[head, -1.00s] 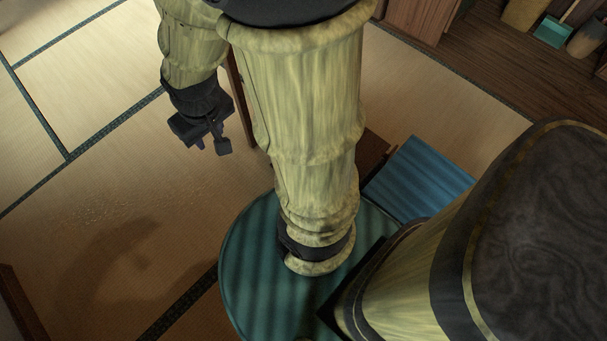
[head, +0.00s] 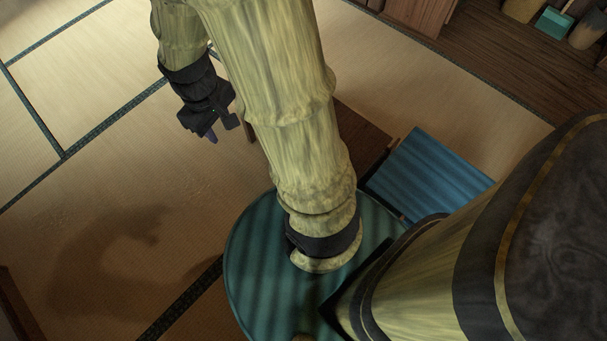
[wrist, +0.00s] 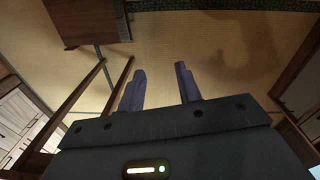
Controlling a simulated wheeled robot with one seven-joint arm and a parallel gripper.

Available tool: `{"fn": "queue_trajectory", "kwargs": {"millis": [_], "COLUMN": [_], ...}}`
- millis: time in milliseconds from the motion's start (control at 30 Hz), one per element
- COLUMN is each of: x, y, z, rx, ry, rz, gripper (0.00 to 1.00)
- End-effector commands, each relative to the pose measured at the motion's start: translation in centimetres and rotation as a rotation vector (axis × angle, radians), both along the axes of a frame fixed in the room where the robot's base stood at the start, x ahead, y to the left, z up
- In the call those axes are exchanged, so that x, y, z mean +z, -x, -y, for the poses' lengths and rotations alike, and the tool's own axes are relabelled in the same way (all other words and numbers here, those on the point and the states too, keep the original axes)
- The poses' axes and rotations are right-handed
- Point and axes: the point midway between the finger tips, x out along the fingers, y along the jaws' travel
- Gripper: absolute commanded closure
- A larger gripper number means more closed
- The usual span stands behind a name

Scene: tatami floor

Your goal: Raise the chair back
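My gripper (head: 222,131) hangs above the tatami at the upper left of the head view, left of my large arm link. In the wrist view its two dark fingers (wrist: 161,92) stand apart with nothing between them. A brown wooden piece (head: 362,128), perhaps part of the chair, shows partly behind my arm in the head view. A blue striped panel (head: 432,177) lies against it. In the wrist view a brown board (wrist: 82,22) and two slim wooden bars (wrist: 86,88) lie left of the fingers, apart from them. I cannot tell the angle of the chair back.
Tatami (head: 105,165) with dark borders is open at the left. A wooden cabinet (head: 418,14) and a teal dustpan (head: 554,22) stand at the upper right, by a dark plank floor. A wooden edge (head: 14,305) shows at the lower left.

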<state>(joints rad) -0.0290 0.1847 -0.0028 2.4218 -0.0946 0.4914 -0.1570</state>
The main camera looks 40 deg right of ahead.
Motion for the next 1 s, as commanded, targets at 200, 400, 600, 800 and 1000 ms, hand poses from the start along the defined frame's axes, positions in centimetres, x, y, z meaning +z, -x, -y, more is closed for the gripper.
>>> {"fn": "queue_trajectory", "kwargs": {"millis": [200, 400, 600, 800, 1000], "x": [-9.3, -17.0, -24.9, -32.9, -41.0], "y": [-2.5, -4.2, -5.4, -6.3, -6.7], "z": [0.6, 1.6, 2.9, 4.2, 5.4], "rx": [0.32, 0.604, 0.87, 1.114, 1.325], "ry": [0.081, 0.135, 0.17, 0.186, 0.181], "rz": [-0.254, -0.493, -0.744, -1.011, -1.295], "gripper": [0.66, 0.66, 0.66, 0.66, 0.66]}}
